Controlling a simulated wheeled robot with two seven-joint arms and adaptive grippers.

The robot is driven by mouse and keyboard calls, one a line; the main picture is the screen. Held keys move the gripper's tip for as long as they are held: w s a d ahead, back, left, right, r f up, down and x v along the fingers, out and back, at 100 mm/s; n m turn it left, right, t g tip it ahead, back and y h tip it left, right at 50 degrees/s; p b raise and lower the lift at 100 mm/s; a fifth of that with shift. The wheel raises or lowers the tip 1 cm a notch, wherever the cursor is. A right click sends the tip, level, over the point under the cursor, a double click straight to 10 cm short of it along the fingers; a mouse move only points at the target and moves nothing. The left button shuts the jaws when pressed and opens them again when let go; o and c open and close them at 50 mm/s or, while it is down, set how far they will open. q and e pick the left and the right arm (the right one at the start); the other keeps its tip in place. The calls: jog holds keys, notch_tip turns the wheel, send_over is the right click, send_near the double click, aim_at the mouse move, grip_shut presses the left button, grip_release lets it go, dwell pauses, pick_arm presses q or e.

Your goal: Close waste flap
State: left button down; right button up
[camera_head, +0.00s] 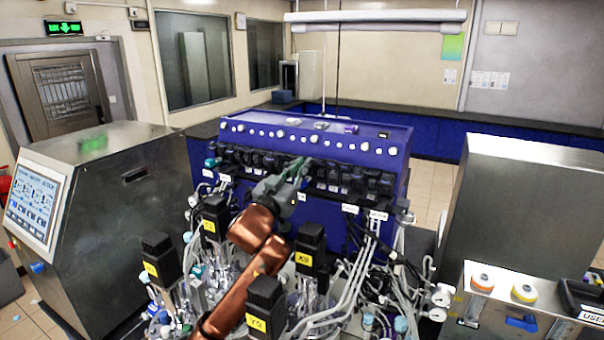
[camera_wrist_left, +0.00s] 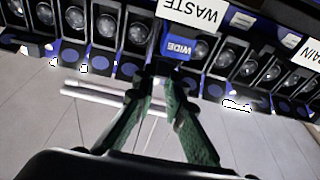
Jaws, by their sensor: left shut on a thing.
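The row of dark pump heads (camera_head: 345,182) runs along the front of the blue bioreactor unit (camera_head: 372,145). My left gripper (camera_head: 300,170) reaches this row from the front in the head view. In the left wrist view, the green fingers of my left gripper (camera_wrist_left: 160,80) converge just below the upside-down WASTE label (camera_wrist_left: 192,13) and a blue piece marked WIDE (camera_wrist_left: 179,47). They are shut on the waste flap, which is mostly hidden between and behind the fingertips. I cannot tell the flap's angle. My right gripper is not in view.
Black motors with yellow labels (camera_head: 157,260) and vessels with tubing stand in front of the unit, close around my left arm. A steel cabinet with a screen (camera_head: 37,205) is at left. Another steel cabinet (camera_head: 520,205) is at right. Neighbouring pump heads flank the fingers closely.

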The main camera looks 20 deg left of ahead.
pick_arm(q)
jog(key=shift+w+d+f, duration=0.1)
jog(key=shift+w+f, duration=0.1)
jog(key=shift+f, duration=0.4)
jog(key=c, duration=2)
grip_release()
jog(key=shift+s+r, duration=0.1)
jog(key=shift+r, duration=0.05)
jog(key=shift+o, duration=0.2)
jog(key=shift+r, duration=0.1)
notch_tip(320, 180, up, 10)
